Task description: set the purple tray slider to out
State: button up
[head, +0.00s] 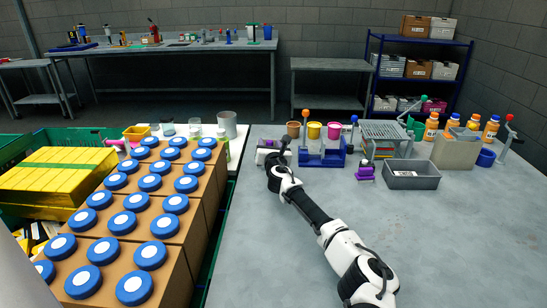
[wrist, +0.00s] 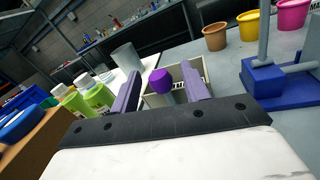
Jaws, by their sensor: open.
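A purple knob (wrist: 160,80) stands on a short grey stem in the wrist view, in front of a pale labelled tray (wrist: 152,101). My gripper (wrist: 160,90) is open, with one lilac finger on each side of the knob. I cannot tell whether either finger touches it. In the head view my gripper (head: 278,152) is at the far left of the grey table, over the pale tray (head: 262,157). My wrist hides most of that tray and the knob there. Which slider position is set cannot be read.
A small purple device (head: 365,172) and a grey labelled bin (head: 412,175) are further right. Boxes with blue lids (head: 150,183) stand left. The table's front is clear.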

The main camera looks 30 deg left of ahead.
jog(key=b+v, duration=0.2)
jog(key=v, duration=1.1)
dwell(0.4)
